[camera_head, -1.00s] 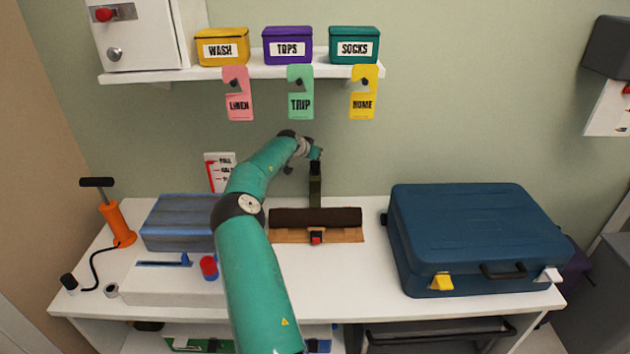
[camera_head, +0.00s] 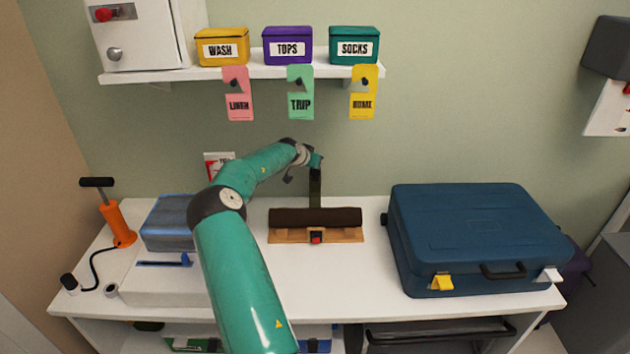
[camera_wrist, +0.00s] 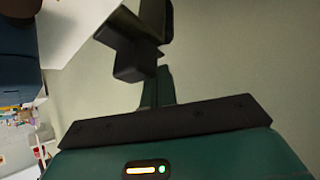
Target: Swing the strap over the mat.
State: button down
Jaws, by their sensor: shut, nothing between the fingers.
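The mat (camera_head: 335,217) is a dark brown roll lying across a wooden board (camera_head: 280,236) on the white table. The strap (camera_head: 315,188) is a dark olive strip standing upright behind the roll's middle. A red catch (camera_head: 316,238) sits on the board's front edge, in line with the strap. My gripper (camera_head: 317,161) is at the strap's top, above and behind the roll. In the wrist view my gripper's dark fingers (camera_wrist: 136,50) are shut with nothing between them. A dark green strip (camera_wrist: 158,90) shows behind them there. I cannot tell whether gripper and strap touch.
A blue suitcase (camera_head: 475,235) lies to the right. A blue-grey box (camera_head: 168,222), a white slotted block (camera_head: 160,285) and an orange pump (camera_head: 117,225) are on the left. A shelf (camera_head: 240,73) with hanging tags is above. The table between roll and suitcase is clear.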

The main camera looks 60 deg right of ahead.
jog(key=s+a, duration=0.5)
jog(key=a, duration=0.5)
dwell(1.2)
notch_tip(320, 180, up, 7)
dwell(0.9)
dwell(0.4)
